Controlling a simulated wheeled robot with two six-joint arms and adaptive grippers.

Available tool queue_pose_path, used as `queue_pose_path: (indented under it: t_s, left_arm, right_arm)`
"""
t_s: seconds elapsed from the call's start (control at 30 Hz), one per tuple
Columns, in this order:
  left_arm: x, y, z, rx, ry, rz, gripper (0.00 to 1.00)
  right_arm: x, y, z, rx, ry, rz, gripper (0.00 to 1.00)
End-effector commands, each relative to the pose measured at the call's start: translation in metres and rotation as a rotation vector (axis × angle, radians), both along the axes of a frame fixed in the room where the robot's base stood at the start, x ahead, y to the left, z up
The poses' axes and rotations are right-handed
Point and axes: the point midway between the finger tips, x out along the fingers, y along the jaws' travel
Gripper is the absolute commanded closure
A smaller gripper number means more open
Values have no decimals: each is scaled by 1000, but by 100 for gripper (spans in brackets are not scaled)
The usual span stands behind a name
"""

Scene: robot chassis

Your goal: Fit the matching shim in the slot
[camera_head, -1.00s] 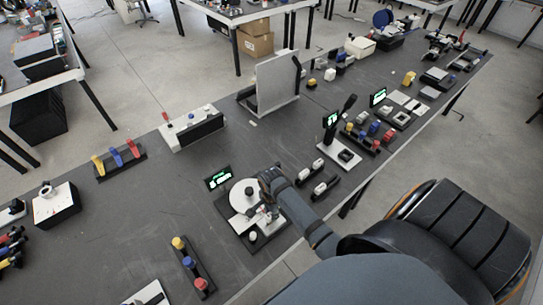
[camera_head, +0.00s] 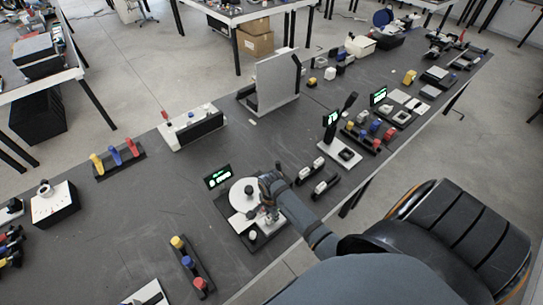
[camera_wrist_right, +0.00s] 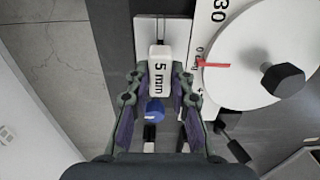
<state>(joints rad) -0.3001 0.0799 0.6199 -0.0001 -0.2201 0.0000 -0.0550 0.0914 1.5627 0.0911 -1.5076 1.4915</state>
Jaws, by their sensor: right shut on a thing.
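In the right wrist view, a white shim marked "5 mm" (camera_wrist_right: 160,72) is between the fingers of my right gripper (camera_wrist_right: 160,82), which is shut on it. In the head view my right gripper (camera_head: 267,212) is over the front right of the dial station. A white plate (camera_wrist_right: 163,27) with a thin dark line lies just beyond the shim. I cannot tell whether the shim touches it. A blue knob (camera_wrist_right: 155,111) shows between the fingers, nearer the palm. The slot itself is not clearly visible. My left gripper is out of view.
A white dial (camera_wrist_right: 265,55) with a red pointer and black knob stands right beside the gripper; it also shows in the head view (camera_head: 243,193). A small lit screen (camera_head: 218,177) stands behind it. Dark racks (camera_head: 311,169) with white pieces are to the right. Table left of the station is mostly clear.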

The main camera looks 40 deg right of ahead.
Motion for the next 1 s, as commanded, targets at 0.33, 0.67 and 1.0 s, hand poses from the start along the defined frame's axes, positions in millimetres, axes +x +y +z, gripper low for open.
queue_pose_path:
  t_s: [0.33, 0.67, 1.0]
  left_arm:
    - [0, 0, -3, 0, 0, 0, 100]
    - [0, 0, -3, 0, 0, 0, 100]
    - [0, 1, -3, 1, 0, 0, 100]
  right_arm:
    - [0, 0, -7, 0, 0, 0, 73]
    - [0, 0, -7, 0, 0, 0, 52]
    - [1, 0, 27, -1, -4, 1, 52]
